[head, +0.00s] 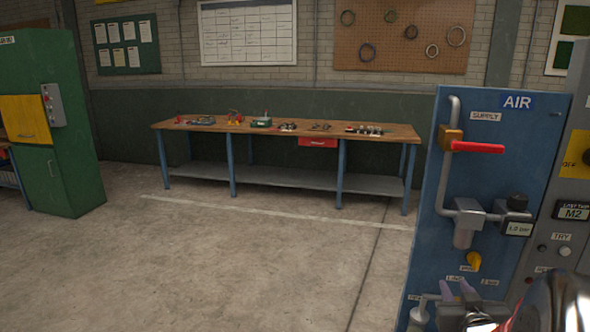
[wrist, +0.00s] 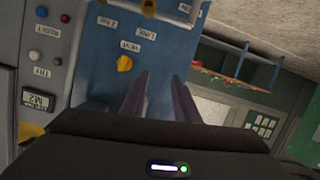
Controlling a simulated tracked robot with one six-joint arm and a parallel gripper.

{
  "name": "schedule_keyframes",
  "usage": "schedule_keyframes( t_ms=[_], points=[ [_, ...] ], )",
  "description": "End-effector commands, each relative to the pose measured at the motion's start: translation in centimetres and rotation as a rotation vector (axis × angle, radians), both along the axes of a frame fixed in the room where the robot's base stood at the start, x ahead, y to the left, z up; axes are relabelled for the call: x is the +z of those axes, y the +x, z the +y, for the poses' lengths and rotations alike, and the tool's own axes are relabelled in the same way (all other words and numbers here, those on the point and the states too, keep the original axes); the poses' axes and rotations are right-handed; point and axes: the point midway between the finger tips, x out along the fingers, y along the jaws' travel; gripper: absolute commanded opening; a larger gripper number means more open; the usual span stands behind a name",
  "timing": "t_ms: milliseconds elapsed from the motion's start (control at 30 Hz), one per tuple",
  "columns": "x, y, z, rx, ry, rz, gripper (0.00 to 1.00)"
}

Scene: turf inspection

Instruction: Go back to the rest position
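My gripper (wrist: 160,76) is open, its two dark fingers apart with only the blue panel seen between them. In the head view my gripper (head: 458,286) is at the lower right, in front of the lower part of the blue AIR panel (head: 425,215). A yellow knob (head: 474,262) is on the panel just above the fingers. The wrist view is upside down and shows the yellow knob (wrist: 124,63) left of the fingertips, apart from them. The red supply lever (head: 478,147) lies horizontal, pointing right.
A grey control panel (head: 567,225) with buttons and an M2 display adjoins the blue panel at right. A long wooden workbench (head: 375,133) with small items stands at the back wall. A green cabinet (head: 75,150) is at left. The concrete floor (head: 220,265) between is clear.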

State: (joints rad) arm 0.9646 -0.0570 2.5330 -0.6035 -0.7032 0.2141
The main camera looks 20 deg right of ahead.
Motion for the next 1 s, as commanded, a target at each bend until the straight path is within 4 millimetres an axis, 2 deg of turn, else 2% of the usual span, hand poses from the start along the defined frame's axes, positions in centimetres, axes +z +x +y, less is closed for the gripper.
schedule_keyframes(
  t_ms=[33, 200, 500, 767, 1000],
  points=[
    [0.5, 0.7, 1.1, 0.008, -0.001, 0.021, 0.28],
    [1.1, 2.1, 4.3, 0.012, 0.022, 0.105, 0.28],
    [2.0, 2.8, 11.6, 0.047, 0.089, 0.246, 0.28],
    [2.3, 1.6, 19.1, 0.115, 0.168, 0.372, 0.28],
    [2.4, -1.3, 26.6, 0.218, 0.245, 0.504, 0.28]
  ],
)
